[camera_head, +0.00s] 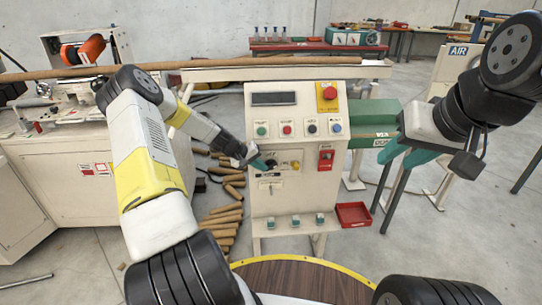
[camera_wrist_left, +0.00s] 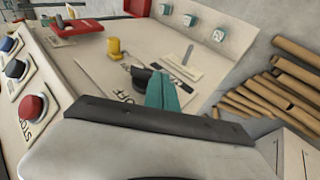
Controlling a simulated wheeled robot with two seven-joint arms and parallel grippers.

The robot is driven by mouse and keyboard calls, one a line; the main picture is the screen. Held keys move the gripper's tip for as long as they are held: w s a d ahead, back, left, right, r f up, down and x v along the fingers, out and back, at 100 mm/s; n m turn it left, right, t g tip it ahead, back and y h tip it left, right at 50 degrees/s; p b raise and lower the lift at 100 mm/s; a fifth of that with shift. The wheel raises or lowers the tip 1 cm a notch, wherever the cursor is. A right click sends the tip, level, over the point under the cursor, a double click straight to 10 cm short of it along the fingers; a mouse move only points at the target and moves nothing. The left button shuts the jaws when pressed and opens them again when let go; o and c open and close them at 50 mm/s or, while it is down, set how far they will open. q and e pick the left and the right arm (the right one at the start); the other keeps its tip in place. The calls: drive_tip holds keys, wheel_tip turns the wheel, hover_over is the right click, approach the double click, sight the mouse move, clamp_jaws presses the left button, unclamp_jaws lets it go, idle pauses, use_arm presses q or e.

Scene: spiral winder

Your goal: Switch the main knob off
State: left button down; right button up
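The main knob is a black rotary knob (camera_head: 271,163) on the front of the cream control cabinet (camera_head: 290,205). In the left wrist view the black knob (camera_wrist_left: 143,76) sits on a light plate with OFF lettering beside it. My left gripper (camera_head: 258,163) is right at the knob. Its teal fingertips (camera_wrist_left: 162,90) are close together and appear shut, partly in front of the knob; I cannot tell whether they touch it. My right gripper (camera_head: 404,155) is open and empty, right of the cabinet.
A yellow knob (camera_wrist_left: 114,48) is beside the main knob. A red emergency stop (camera_head: 327,92) and a row of push buttons (camera_head: 287,129) sit above. Cardboard tubes (camera_head: 222,215) lie on the floor at left.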

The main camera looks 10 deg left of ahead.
use_arm(q)
wheel_tip(320, 180, down, 2)
drive_tip(key=t+h, duration=0.1)
drive_tip(key=h, duration=0.1)
drive_tip(key=n+t+h, duration=0.1)
drive_tip(key=h, duration=0.2)
drive_tip(key=shift+s+a+f, duration=0.1)
drive_tip(key=shift+a+f, duration=0.05)
idle(0.4)
drive_tip(key=shift+w+d+r, duration=0.2)
drive_tip(key=shift+d+r, duration=0.2)
drive_tip(key=shift+d, duration=0.3)
